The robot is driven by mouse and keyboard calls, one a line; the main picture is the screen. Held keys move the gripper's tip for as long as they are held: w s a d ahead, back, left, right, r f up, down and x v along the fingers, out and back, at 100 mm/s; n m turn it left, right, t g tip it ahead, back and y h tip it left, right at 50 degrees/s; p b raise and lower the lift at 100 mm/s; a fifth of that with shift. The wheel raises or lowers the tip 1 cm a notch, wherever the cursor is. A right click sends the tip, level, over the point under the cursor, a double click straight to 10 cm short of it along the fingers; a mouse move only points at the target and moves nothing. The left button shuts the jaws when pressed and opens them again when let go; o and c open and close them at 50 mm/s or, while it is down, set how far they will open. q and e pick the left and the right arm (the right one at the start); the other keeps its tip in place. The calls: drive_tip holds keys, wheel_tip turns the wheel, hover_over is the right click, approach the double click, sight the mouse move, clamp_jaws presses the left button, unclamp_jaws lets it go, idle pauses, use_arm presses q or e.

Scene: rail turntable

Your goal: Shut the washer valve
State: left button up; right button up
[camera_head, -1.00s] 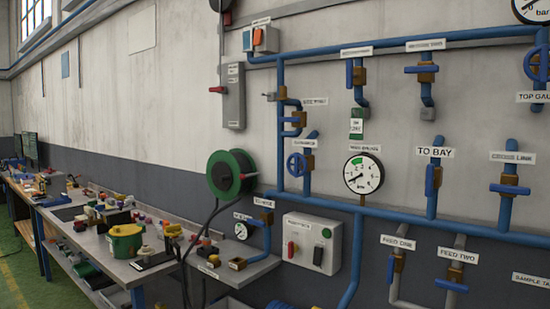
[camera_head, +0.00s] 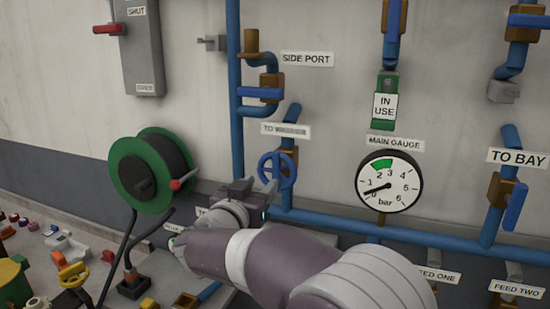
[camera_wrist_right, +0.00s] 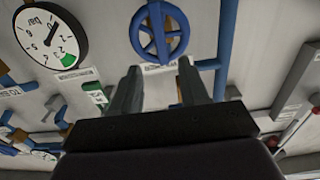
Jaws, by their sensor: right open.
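A blue handwheel valve (camera_head: 276,170) with a brass body is on a blue pipe, under a label (camera_head: 285,130) whose first word is TO and whose second is hard to read. The handwheel also shows in the right wrist view (camera_wrist_right: 159,32), beyond the fingertips. My right gripper (camera_head: 262,197) is just below and in front of the wheel in the head view. In the wrist view its two fingers (camera_wrist_right: 157,75) stand apart with nothing between them, and they do not appear to grip the wheel. My left gripper is not in view.
A green hose reel (camera_head: 150,170) is on the wall to the left. The main gauge (camera_head: 388,182), its needle near zero, is to the right. A side port valve (camera_head: 262,93) sits above. A bench with small parts is at lower left.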

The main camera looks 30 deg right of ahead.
sight(276, 169)
drive_tip(key=x, duration=0.2)
drive_tip(key=p+x, duration=0.1)
drive_tip(key=x, duration=0.1)
drive_tip(key=shift+d+r+p, duration=0.25)
drive_tip(key=shift+d+p, duration=0.05)
drive_tip(key=shift+d, duration=0.15)
drive_tip(key=x, duration=0.2)
drive_tip(key=p+x, duration=0.1)
drive_tip(key=x, duration=0.3)
drive_tip(key=shift+w+a+f, duration=0.35)
drive_tip(key=shift+w+f, duration=0.05)
drive_tip(key=shift+w+d+p, duration=0.15)
drive_tip(key=shift+p, duration=0.15)
drive_tip(key=shift+s+r, duration=0.1)
drive_tip(key=shift+s, duration=0.15)
drive_tip(key=shift+w+d, duration=0.1)
drive_tip(key=shift+w, duration=0.05)
clamp_jaws()
